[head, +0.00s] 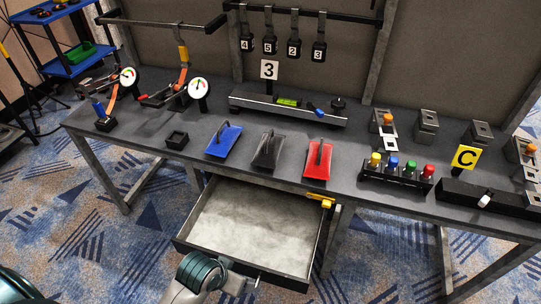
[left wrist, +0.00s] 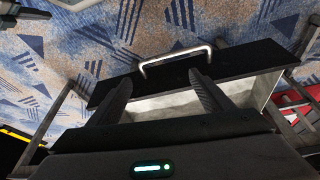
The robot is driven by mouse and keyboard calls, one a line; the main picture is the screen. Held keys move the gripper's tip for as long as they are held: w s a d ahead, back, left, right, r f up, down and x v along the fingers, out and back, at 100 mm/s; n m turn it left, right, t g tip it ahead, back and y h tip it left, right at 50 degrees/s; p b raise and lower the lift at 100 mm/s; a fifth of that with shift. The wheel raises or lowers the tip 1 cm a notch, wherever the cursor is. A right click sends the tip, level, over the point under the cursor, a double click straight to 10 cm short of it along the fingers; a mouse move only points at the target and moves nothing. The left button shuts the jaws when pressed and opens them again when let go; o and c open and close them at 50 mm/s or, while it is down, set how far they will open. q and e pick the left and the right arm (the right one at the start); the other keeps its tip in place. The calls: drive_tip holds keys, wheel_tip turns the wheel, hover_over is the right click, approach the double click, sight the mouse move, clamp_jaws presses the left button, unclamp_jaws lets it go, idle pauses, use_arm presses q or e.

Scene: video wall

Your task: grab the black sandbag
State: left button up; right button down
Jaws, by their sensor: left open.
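The black sandbag (head: 268,150) lies on the dark workbench (head: 330,165), between a blue sandbag (head: 223,140) and a red sandbag (head: 318,160). Each has a handle strap on top. I cannot make out the black sandbag in the left wrist view. My left gripper (left wrist: 160,82) is open, with nothing between its fingers, and is apart from the black sandbag. In the left wrist view its fingers point towards a dark drawer front with a silver handle (left wrist: 175,57). In the head view my arm shows low at the drawer's front, and its fingers cannot be made out. My right gripper is not in view.
A drawer (head: 250,226) stands open below the sandbags, pale and empty inside. A yellow piece (head: 321,200) is at its right corner. A small black box (head: 177,140) sits left of the blue sandbag. A rack of coloured knobs (head: 396,182) stands to the right.

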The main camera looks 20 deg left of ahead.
use_arm(q)
drive_tip(key=w+d+r, duration=0.1)
drive_tip(key=w+r, duration=0.4)
drive_tip(key=w, duration=0.6)
drive_tip(key=w+r, duration=0.5)
drive_tip(key=w, duration=0.6)
drive_tip(key=w+a+r+n+y, duration=0.1)
drive_tip(key=w+a+r+n, duration=0.1)
drive_tip(key=w+r, duration=1.1)
wheel_tip(320, 180, up, 4)
drive_tip(key=shift+a+f+t, duration=0.2)
drive_tip(key=shift+a+t, duration=0.1)
drive_tip(key=shift+a, duration=0.35)
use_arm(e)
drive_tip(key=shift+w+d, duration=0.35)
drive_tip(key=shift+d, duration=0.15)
